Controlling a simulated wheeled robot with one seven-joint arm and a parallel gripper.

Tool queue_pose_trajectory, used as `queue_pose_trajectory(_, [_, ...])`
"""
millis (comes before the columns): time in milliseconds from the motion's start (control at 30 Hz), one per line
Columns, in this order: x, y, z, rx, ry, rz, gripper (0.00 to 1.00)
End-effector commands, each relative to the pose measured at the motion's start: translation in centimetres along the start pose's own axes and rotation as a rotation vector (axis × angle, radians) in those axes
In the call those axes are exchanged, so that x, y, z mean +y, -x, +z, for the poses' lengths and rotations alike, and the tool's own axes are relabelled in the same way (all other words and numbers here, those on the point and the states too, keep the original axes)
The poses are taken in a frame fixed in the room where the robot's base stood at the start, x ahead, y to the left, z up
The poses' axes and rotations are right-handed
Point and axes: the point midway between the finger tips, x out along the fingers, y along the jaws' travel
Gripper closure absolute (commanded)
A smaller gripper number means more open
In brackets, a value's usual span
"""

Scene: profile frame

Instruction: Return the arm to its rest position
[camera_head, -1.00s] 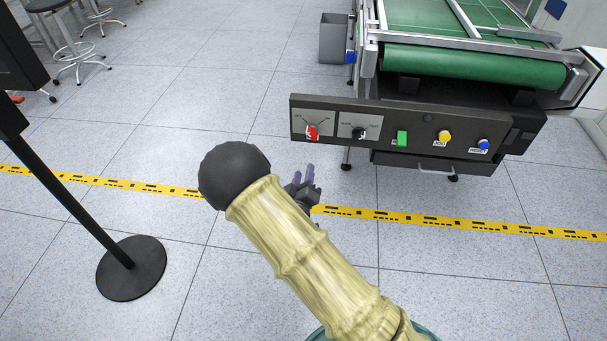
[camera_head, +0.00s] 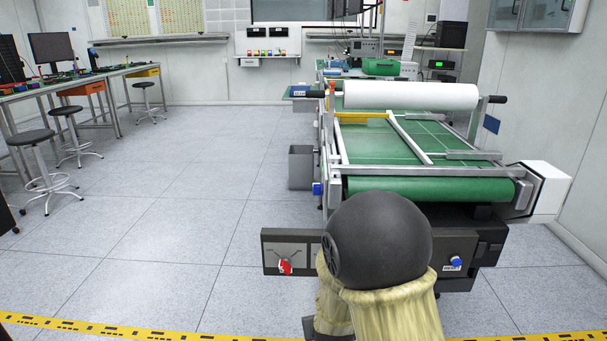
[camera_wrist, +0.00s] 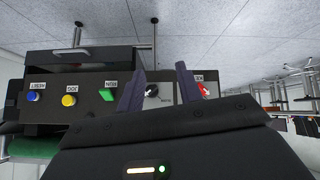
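My arm, in pale ribbed covering with a black rounded joint, rises at the lower middle of the head view, in front of the control panel (camera_head: 304,251). My gripper is hidden in the head view. In the wrist view, which is upside down, my gripper (camera_wrist: 160,70) shows two dark purple fingers standing apart with nothing between them. Behind them is the panel with a black knob (camera_wrist: 152,90), a red knob (camera_wrist: 204,90), and green (camera_wrist: 106,95), yellow (camera_wrist: 69,100) and blue (camera_wrist: 35,98) buttons. I cannot tell the distance from the fingers to the panel.
A conveyor with a green belt (camera_head: 430,189) and a white roll (camera_head: 410,96) stands behind the panel. A grey bin (camera_head: 301,168) is at its left. Stools (camera_head: 36,138) and desks line the left. Open floor lies left of the panel; yellow tape (camera_head: 120,331) crosses in front.

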Motion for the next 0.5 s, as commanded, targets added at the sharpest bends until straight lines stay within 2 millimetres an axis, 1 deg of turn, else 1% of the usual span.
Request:
queue_pose_trajectory(33, [1.1, 1.4, 0.3, -0.040, -0.034, -0.019, 0.65])
queue_pose_trajectory(300, [5.0, 8.6, 4.6, -0.285, -0.134, -0.087, 0.65])
queue_pose_trajectory(500, [7.0, 12.8, 7.5, -0.414, -0.167, -0.080, 0.65])
